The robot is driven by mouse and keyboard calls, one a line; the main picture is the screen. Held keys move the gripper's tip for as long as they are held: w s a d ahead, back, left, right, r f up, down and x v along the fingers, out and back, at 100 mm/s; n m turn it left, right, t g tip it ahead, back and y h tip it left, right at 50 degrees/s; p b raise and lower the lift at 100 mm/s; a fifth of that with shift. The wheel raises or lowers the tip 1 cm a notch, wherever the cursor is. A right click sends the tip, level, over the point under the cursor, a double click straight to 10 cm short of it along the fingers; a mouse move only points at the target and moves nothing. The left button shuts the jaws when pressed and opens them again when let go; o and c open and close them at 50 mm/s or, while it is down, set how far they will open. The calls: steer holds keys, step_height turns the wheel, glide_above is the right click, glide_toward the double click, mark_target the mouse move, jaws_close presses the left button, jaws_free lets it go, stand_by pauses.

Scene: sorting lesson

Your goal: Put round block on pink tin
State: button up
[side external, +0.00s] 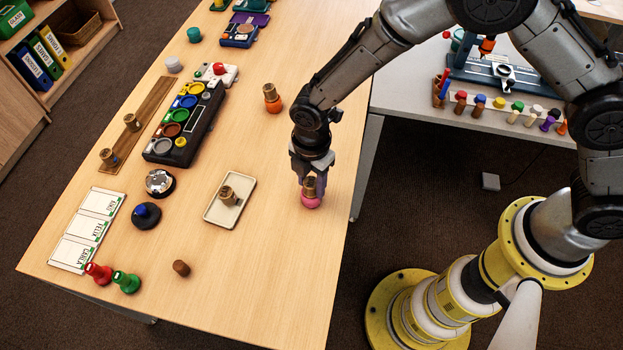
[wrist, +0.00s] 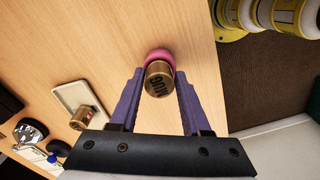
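A brass-coloured round block (side external: 309,185) with dark lettering on its top is between my gripper's fingers. It also shows in the wrist view (wrist: 159,80). The pink tin (side external: 311,202) is directly beneath it on the wooden table, and its pink rim shows behind the block in the wrist view (wrist: 158,54). The block looks upright and in line with the tin; whether it rests fully on it is hard to see. My gripper (wrist: 159,72) points down with its purple fingers close on either side of the block. Whether they press on it cannot be told.
A cream tray (side external: 212,213) with another brass block stands left of the gripper. A brass block on an orange tin (side external: 272,105) is farther back. The table's right edge (side external: 347,215) is close to the pink tin.

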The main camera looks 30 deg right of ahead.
mark_target(312, 182)
steer(key=shift+o, duration=1.4)
steer(key=shift+r, duration=0.1)
step_height(312, 182, up, 12)
steer(key=shift+r, duration=0.15)
steer(key=s+d+r+m+t, duration=0.1)
steer(key=s+d+r+m, duration=0.1)
steer(key=d+r+m, duration=0.4)
steer(key=s+d+r+m+t, duration=0.1)
steer(key=s+d+r+m, duration=0.2)
steer(key=d+r, duration=0.55)
steer(key=s+d+r+m+t, duration=0.1)
steer(key=s+d+m+t, duration=0.2)
steer(key=s+d+m, duration=0.9)
steer(key=s, duration=0.3)
steer(key=shift+r+m+t, duration=0.3)
